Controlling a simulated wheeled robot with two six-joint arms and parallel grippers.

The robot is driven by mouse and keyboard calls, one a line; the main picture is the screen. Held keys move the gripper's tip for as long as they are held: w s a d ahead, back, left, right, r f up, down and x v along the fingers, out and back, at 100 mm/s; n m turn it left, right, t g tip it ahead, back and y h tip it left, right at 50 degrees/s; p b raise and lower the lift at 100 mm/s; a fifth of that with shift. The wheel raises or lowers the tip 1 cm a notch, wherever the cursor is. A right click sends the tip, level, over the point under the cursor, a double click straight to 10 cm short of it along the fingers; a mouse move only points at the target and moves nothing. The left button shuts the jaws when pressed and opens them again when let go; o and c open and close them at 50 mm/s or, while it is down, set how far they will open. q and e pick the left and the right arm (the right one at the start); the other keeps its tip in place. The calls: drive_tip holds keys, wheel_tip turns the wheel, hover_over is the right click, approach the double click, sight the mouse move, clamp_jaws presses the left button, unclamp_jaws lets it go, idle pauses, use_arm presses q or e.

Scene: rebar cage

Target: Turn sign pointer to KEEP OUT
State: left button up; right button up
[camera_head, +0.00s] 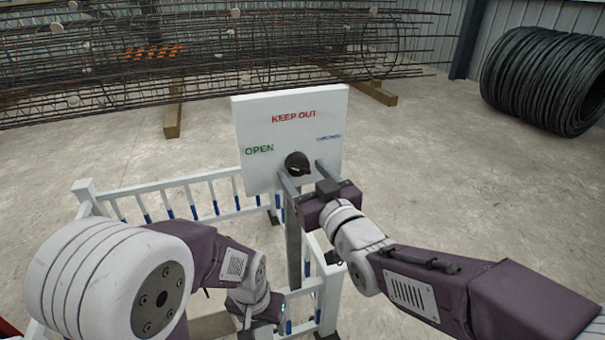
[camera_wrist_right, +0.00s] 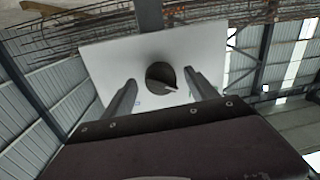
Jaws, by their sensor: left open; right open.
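A white sign board (camera_head: 252,115) stands on a grey post (camera_head: 293,240). It has red KEEP OUT at the top, green OPEN at the left and a small blue label, too blurred to read, at the right. A black round knob (camera_head: 296,160) sits at its lower middle. In the right wrist view, the knob (camera_wrist_right: 156,72) bears a light pointer mark directed right, away from the blue label's side. My right gripper (camera_head: 303,173) is open, its fingers on either side of the knob; contact is unclear. My left gripper (camera_head: 262,312) is low, partly hidden near the fence.
A white fence (camera_head: 190,180) with blue-marked bars stands around the post, close to both arms. Long rebar cages (camera_head: 230,60) lie on wooden beams (camera_head: 173,120) behind. A black wire coil (camera_head: 545,80) lies at the back right. The concrete floor at the right is clear.

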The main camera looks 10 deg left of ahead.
drive_tip(key=shift+w+a, duration=0.3)
drive_tip(key=shift+w, duration=0.1)
drive_tip(key=c, duration=1.4)
drive_tip(key=shift+o, duration=0.2)
